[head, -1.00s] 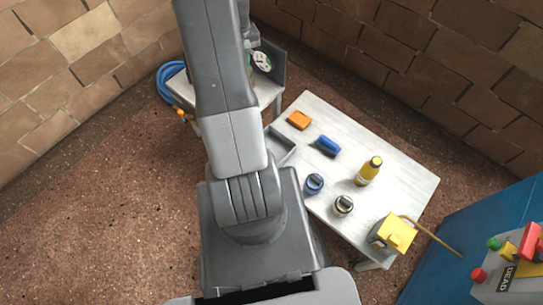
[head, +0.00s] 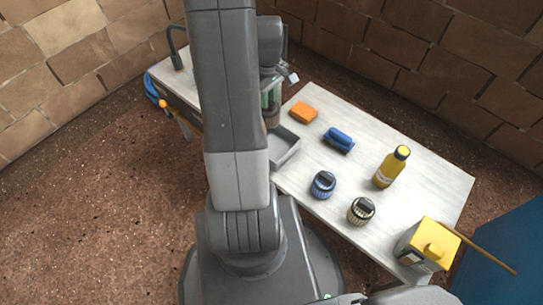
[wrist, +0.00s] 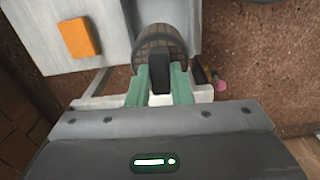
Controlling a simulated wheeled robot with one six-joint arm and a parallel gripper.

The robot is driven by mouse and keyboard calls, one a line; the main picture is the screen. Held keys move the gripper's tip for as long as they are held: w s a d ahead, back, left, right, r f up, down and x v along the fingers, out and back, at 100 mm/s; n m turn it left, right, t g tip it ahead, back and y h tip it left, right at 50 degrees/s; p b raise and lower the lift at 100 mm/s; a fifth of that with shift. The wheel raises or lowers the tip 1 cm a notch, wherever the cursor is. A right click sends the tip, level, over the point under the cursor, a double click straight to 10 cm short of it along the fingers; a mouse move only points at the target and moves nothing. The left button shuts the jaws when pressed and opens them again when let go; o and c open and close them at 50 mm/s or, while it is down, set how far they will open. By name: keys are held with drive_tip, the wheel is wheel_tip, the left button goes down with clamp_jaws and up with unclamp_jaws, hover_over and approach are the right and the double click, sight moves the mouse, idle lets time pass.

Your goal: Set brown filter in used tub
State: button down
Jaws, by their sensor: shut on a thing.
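My gripper (head: 270,98) has its green fingers shut on the black grip of the brown filter (head: 271,117). In the wrist view, the fingers (wrist: 160,82) pinch that grip, and the filter's rounded, ribbed brown body (wrist: 160,38) lies beyond it. The used tub appears to be the shallow grey open tray (head: 291,155) at the table's left end; I can read no label. The filter hangs by the tray's far left corner in the head view. In the wrist view it overlaps the pale tray area (wrist: 170,12). I cannot tell its height. My arm hides part of the tray.
The white table (head: 405,165) also holds an orange block (head: 303,112), a blue item (head: 339,140), a blue filter (head: 323,185), a cream filter (head: 361,210), a yellow bottle (head: 391,167) and a yellow-topped box (head: 428,244). A second table (head: 175,85) stands at the back left.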

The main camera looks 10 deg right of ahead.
sight(272, 127)
drive_tip(key=f, duration=0.1)
drive_tip(key=f+b, duration=0.1)
drive_tip(key=s+f+b, duration=0.1)
drive_tip(key=shift+d+n, duration=0.3)
drive_tip(key=shift+d, duration=0.05)
wheel_tip(272, 127, down, 10)
drive_tip(key=b, duration=0.3)
drive_tip(key=shift+r+b, duration=0.1)
drive_tip(key=shift+b, duration=0.2)
drive_tip(key=c, duration=1.3)
unclamp_jaws()
wheel_tip(272, 127, up, 12)
drive_tip(key=p, duration=0.4)
